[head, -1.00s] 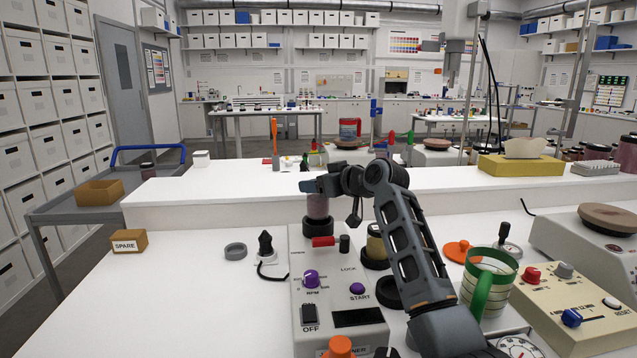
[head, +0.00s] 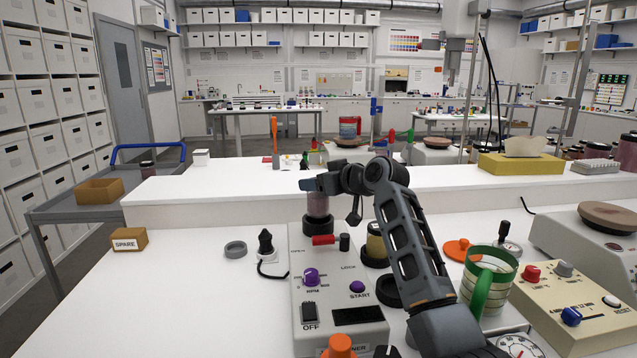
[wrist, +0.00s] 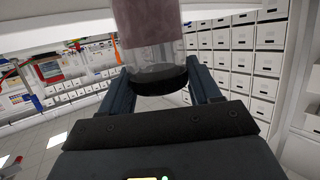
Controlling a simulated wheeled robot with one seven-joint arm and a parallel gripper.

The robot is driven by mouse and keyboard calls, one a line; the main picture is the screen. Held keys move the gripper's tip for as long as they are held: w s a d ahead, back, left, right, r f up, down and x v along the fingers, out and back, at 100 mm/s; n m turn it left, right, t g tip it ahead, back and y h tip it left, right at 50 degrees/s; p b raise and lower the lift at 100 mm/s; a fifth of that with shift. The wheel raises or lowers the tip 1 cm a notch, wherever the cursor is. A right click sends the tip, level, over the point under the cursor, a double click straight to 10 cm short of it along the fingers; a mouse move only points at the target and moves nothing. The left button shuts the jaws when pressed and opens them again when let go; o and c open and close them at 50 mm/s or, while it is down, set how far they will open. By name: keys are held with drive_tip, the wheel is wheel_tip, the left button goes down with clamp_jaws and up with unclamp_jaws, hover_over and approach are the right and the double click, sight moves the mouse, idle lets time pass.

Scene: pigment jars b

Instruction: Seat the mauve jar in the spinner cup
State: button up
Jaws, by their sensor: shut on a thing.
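The mauve jar (head: 318,204) stands upright below my gripper (head: 316,186) in the head view. In the wrist view the jar (wrist: 149,28) is between the two fingers, with clear glass and a dark lid at the near end. My gripper is shut on it. The black spinner cup (head: 318,225) is directly under the jar, at the back of the pale spinner box (head: 312,340). The jar's lower end meets the cup's rim in the picture; I cannot tell whether it sits inside or just above.
The spinner's red lever (head: 323,240) and dark knob (head: 345,243) are close in front of the cup. A tan-filled jar (head: 376,243) in a dark ring stands to the right. The bench's left front is clear.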

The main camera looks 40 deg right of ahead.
sight(325, 202)
drive_tip(key=shift+f+b, duration=1.4)
drive_tip(key=shift+f, duration=0.65)
drive_tip(key=shift+s+f, duration=0.1)
drive_tip(key=shift+f, duration=0.2)
idle(0.4)
drive_tip(key=shift+r, duration=0.2)
drive_tip(key=shift+r+p, duration=1.05)
drive_tip(key=shift+r, duration=0.65)
drive_tip(key=shift+f+b, duration=1.3)
drive_tip(key=shift+f, duration=0.65)
idle(0.5)
drive_tip(key=o, duration=1.5)
drive_tip(key=shift+f, duration=0.1)
drive_tip(key=shift+s+a+f, duration=0.1)
